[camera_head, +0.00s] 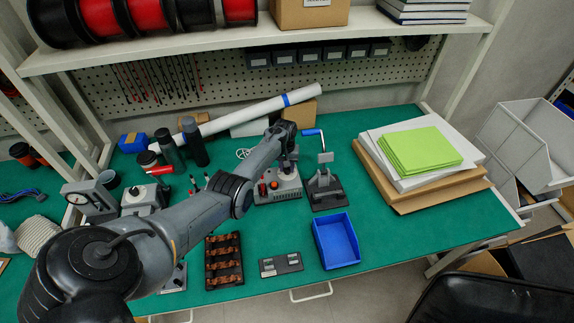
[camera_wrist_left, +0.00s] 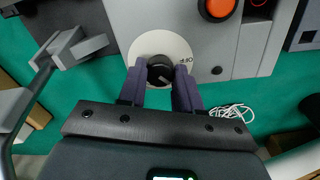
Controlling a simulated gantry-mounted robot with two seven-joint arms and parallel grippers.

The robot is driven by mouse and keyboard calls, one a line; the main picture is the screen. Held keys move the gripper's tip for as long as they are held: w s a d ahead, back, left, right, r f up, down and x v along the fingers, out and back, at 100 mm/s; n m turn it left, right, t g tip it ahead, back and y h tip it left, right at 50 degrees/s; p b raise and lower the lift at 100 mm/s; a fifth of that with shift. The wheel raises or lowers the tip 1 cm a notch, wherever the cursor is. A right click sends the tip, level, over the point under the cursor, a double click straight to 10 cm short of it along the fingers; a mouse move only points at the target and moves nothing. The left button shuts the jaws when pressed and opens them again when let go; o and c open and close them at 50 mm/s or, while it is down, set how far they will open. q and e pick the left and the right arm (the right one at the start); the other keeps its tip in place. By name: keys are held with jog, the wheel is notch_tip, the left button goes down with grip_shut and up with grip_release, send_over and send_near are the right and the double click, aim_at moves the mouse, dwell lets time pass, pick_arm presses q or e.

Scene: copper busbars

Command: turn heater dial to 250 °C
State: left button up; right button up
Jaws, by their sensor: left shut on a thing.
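The grey heater unit (camera_head: 278,190) stands on the green bench mat in the middle of the head view, with an orange-red button on it. In the left wrist view the heater (camera_wrist_left: 190,25) shows its black dial (camera_wrist_left: 160,68) on a white round scale plate (camera_wrist_left: 143,50). Lettering that looks like "OFF" sits at the plate's right edge; I cannot read any temperature mark. My left gripper (camera_wrist_left: 160,84) is shut on the dial, one dark finger on each side. In the head view my left arm reaches across to the heater and its fingers are hardly visible. My right gripper is not in view.
A lever press (camera_head: 325,188) stands close right of the heater. In front are a blue bin (camera_head: 336,242), a tray of copper busbars (camera_head: 224,262) and a small dark fixture (camera_head: 281,264). A white roll (camera_head: 250,115) lies behind. Stacked boards (camera_head: 420,165) lie right.

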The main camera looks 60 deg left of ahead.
pick_arm(q)
jog(key=m, duration=0.6)
jog(key=shift+a+m, duration=0.1)
jog(key=shift+m, duration=0.2)
jog(key=m+b, duration=0.1)
jog(key=m, duration=0.2)
jog(key=m+b, duration=0.1)
jog(key=m, duration=0.3)
jog(key=shift+m, duration=0.3)
jog(key=o, duration=1)
jog(key=shift+o, duration=0.2)
jog(key=shift+r, duration=0.1)
